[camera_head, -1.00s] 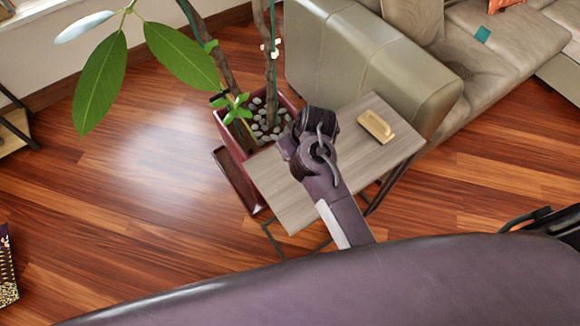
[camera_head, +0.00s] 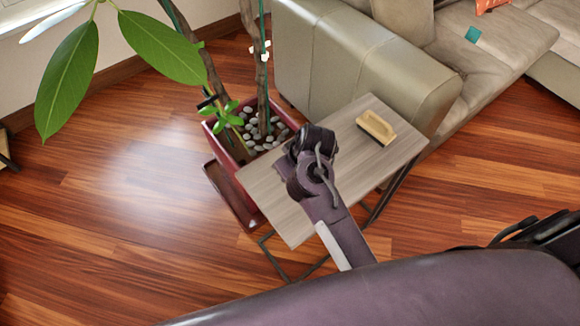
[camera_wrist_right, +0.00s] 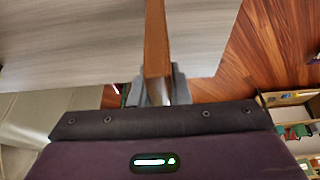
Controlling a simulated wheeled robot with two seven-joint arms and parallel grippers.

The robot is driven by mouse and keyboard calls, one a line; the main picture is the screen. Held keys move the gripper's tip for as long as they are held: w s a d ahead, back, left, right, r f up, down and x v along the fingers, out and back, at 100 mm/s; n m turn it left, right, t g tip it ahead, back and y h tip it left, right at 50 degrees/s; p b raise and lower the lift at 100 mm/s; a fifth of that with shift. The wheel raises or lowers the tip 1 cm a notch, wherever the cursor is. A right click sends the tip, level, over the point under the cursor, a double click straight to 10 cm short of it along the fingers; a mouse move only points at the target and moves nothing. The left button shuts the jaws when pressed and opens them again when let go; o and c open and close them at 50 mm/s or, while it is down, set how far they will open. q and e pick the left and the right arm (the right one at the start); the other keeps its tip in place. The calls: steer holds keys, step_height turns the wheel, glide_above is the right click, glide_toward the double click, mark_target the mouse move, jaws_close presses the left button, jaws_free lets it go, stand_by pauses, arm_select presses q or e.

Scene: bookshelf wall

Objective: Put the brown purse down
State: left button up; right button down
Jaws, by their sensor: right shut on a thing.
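The brown purse (camera_wrist_right: 156,40) shows in the right wrist view as a narrow upright brown strip, seen edge-on. My right gripper (camera_wrist_right: 158,88) is shut on it. Behind the purse is a grey wood surface, likely the side table. I cannot tell whether the purse touches it. In the head view, the side table (camera_head: 280,205) stands between the plant and the sofa. One of my arm links lies across the view of its top. The purse and right gripper cannot be made out there. My left gripper is not in view.
A tan block-like object (camera_head: 376,127) lies on the far right of the tabletop. A potted plant (camera_head: 232,160) stands at the table's left and the beige sofa (camera_head: 360,65) behind it. The wood floor (camera_head: 120,230) at left is clear.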

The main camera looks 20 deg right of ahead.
steer(key=shift+f, duration=0.1)
steer(key=c, duration=1.4)
jaws_free()
steer(key=shift+o, duration=0.2)
steer(key=shift+r, duration=0.25)
steer(key=p+v, duration=0.2)
steer(key=v, duration=0.9)
steer(key=shift+r+p, duration=0.35)
steer(key=shift+s, duration=0.2)
